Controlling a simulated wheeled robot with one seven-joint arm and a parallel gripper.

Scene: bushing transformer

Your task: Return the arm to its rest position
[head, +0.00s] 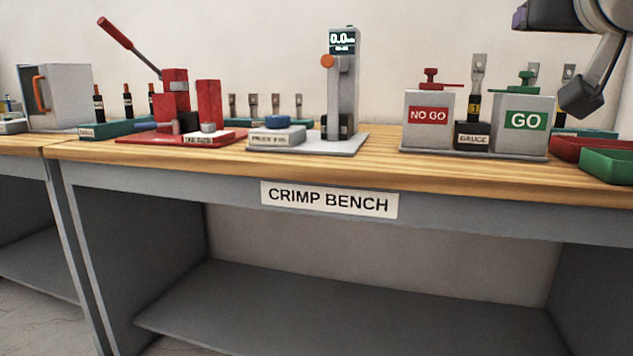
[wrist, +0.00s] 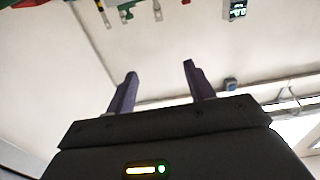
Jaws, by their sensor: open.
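My gripper (wrist: 157,88) shows in the wrist view with its two purple fingers apart and nothing between them. Behind the fingers are the pale wall and ceiling. In the head view part of my arm (head: 583,95) hangs in the top right corner, above the right end of the crimp bench (head: 230,172). A purple finger piece (head: 521,17) shows at the top edge there. The fingertips are not clear in the head view.
On the bench stand a red lever press (head: 176,95), a grey gauge stand with a display (head: 342,85), a NO GO box (head: 428,120) and a GO box (head: 524,122). Red (head: 580,147) and green (head: 606,166) trays lie at the right, below my arm. The bench front is clear.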

